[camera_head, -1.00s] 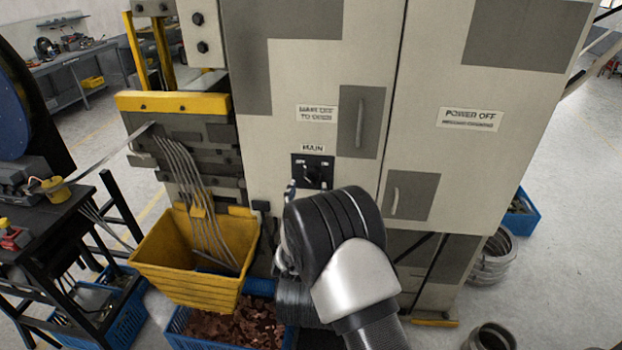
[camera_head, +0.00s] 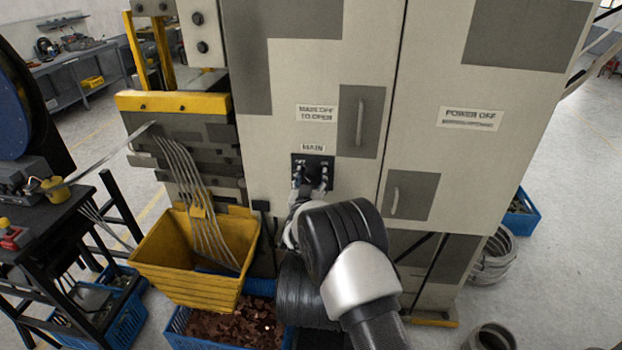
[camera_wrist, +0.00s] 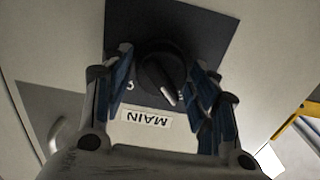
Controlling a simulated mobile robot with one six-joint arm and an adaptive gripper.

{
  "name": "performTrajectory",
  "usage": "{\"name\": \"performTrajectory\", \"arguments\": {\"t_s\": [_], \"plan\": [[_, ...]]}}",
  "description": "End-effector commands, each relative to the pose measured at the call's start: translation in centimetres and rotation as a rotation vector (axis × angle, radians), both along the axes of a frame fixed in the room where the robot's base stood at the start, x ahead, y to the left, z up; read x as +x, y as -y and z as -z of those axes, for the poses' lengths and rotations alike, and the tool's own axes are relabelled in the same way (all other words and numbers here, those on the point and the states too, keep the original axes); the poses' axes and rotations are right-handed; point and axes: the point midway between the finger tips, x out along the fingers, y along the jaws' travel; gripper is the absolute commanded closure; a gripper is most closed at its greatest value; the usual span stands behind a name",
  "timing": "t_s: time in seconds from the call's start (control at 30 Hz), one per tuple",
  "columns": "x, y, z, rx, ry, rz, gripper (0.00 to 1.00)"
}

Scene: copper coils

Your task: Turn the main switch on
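The main switch is a round black knob (camera_wrist: 160,75) with a white pointer line, on a dark square plate (camera_head: 327,160) on the beige cabinet. The MAIN label (camera_head: 313,148) is above the plate; it appears upside down in the wrist view (camera_wrist: 146,118). There the pointer slants to the lower right; the position letters are partly hidden. My gripper (camera_head: 312,186) is at the plate in the head view and covers most of the knob. In the wrist view my gripper (camera_wrist: 163,80) is open, one finger on each side of the knob, with small gaps visible.
The cabinet (camera_head: 300,70) has door handles right of the switch and a POWER OFF sign (camera_head: 470,119). A yellow bin (camera_head: 190,280) and a blue crate (camera_head: 180,342) of copper pieces stand lower left. Bent metal strips (camera_head: 195,190) hang into the bin.

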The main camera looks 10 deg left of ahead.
Motion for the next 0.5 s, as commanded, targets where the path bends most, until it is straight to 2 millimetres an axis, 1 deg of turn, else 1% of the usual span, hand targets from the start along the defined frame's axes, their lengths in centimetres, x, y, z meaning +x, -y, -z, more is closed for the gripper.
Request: {"name": "performTrajectory", "arguments": {"t_s": [0.03,0.07,0.43,0.5], "plan": [[-0.01,0.0,-0.01,0.0,0.0,0.0,0.52],[-0.01,0.0,-0.01,0.0,0.0,0.0,0.54],[-0.01,0.0,-0.02,0.0,0.0,0.0,0.79],[-0.01,0.0,-0.02,0.001,0.0,0.0,0.79]]}}
